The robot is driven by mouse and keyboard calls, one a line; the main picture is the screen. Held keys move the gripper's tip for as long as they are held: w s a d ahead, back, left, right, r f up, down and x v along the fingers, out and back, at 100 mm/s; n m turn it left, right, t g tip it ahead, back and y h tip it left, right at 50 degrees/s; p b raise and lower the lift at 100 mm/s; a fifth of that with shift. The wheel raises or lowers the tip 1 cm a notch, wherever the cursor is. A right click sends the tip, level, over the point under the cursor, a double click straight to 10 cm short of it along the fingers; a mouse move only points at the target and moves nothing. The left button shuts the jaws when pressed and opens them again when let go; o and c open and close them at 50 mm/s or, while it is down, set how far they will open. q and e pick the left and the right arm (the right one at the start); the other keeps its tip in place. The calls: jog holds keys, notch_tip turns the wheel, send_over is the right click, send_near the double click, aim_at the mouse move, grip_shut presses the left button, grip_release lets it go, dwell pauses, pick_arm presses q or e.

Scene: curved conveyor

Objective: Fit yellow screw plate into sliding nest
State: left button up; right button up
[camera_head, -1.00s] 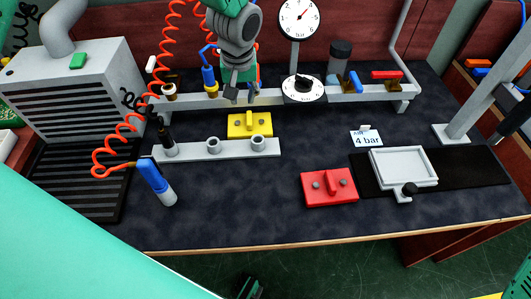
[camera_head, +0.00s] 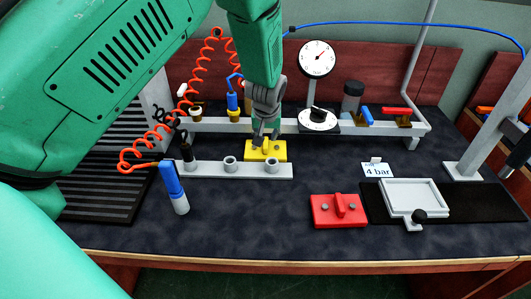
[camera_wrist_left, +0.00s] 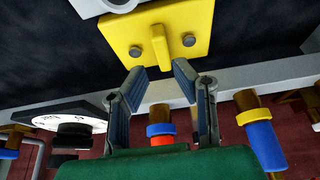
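The yellow screw plate (camera_head: 278,156) lies flat on the dark mat behind a grey strip with round sockets. It has a raised grip and two screws, clear in the left wrist view (camera_wrist_left: 182,22). My left gripper (camera_head: 266,140) hangs over the plate, fingers pointing down. In the left wrist view its fingers (camera_wrist_left: 160,76) are apart with nothing between them, just short of the raised grip. The sliding nest (camera_head: 413,197), a shallow light-grey tray with a black knob, sits empty on a black track at the right. My right gripper is not in view.
A red screw plate (camera_head: 338,211) lies left of the nest. A grey rail (camera_head: 210,125) with fittings and a dial gauge (camera_head: 318,56) stands behind the yellow plate. A blue tool (camera_head: 174,186) and red coiled hose are at the left. The front middle mat is clear.

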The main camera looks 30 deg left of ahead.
aim_at(267, 143)
pick_arm(q)
jog(key=shift+w+d+f, duration=0.1)
jog(key=shift+d+f, duration=0.1)
jog(key=shift+d, duration=0.05)
jog(key=a+f, duration=0.1)
jog(key=f, duration=0.2)
jog(key=w+a+f, duration=0.1)
jog(key=f, duration=0.1)
jog(key=shift+w+a+b, duration=0.1)
jog(key=shift+a+b, duration=0.2)
jog(key=shift+d, duration=0.2)
jog(key=c, duration=0.5)
jog(key=shift+w+d+r, duration=0.1)
jog(key=shift+d+r, duration=0.15)
jog(key=shift+d, duration=0.15)
grip_shut()
